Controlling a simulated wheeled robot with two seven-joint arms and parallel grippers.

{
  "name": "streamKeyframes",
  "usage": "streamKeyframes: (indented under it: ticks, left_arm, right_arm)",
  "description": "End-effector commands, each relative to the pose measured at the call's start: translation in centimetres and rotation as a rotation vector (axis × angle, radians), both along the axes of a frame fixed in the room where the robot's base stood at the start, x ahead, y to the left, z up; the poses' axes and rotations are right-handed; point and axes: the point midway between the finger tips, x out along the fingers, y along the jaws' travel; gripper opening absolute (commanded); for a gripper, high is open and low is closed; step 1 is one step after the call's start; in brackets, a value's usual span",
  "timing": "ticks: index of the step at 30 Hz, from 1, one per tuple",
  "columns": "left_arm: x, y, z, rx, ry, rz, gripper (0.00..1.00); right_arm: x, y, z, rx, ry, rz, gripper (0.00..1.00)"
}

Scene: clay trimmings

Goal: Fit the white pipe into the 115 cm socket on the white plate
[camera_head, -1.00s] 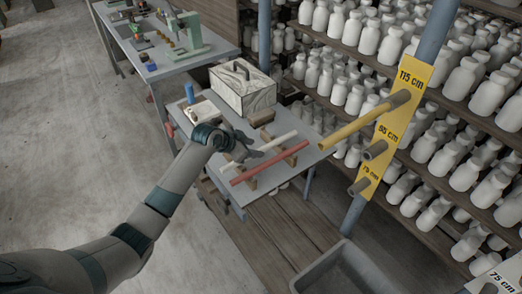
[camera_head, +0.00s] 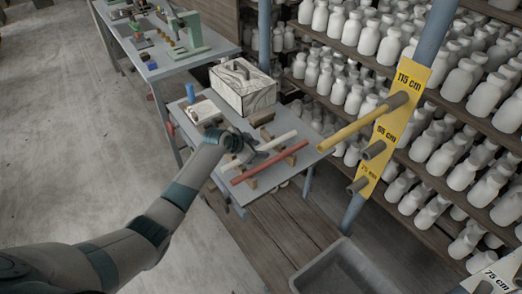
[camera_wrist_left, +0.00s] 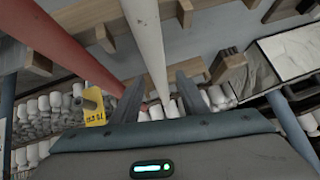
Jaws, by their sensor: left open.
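The white pipe (camera_head: 284,139) lies across wooden supports on the small grey table, beside the red pipe. My left gripper (camera_head: 262,153) is open at the white pipe's middle, covering part of it in the head view. In the left wrist view, the white pipe (camera_wrist_left: 148,38) runs between the two open fingers; I cannot tell whether they touch it. The white plate (camera_head: 509,274) is cut off at the lower right corner, with a "75 cm" label showing. Its 115 cm socket is out of view. My right gripper is not in view.
The red pipe (camera_head: 268,163) lies close alongside. A yellow plate (camera_head: 408,78) on a post has several sockets, and a yellow pipe (camera_head: 350,130) juts from its 115 cm one. A marbled box (camera_head: 243,90) stands behind. A grey bin (camera_head: 345,270) is on the floor.

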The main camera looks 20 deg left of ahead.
Motion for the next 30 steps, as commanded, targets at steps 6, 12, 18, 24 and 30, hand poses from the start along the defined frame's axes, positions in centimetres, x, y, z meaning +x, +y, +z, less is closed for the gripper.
streamKeyframes:
  ticks: [6, 12, 18, 24, 30]
  left_arm:
    - [0.0, 0.0, 0.0, 0.000, 0.000, 0.000, 0.12]
    - [0.0, 0.0, 0.1, 0.000, -0.001, 0.000, 0.00]
    - [0.1, 0.0, 0.2, 0.000, -0.002, 0.000, 0.00]
    - [0.1, 0.1, 1.2, 0.000, -0.004, -0.001, 0.00]
    - [0.1, 0.0, 3.8, 0.001, -0.008, -0.003, 0.00]
  right_arm:
    - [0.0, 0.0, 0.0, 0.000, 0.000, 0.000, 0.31]
    - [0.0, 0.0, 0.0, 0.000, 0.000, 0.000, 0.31]
    - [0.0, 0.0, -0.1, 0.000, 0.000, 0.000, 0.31]
    - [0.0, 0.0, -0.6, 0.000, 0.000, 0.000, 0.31]
    - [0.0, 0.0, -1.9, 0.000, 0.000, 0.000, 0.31]
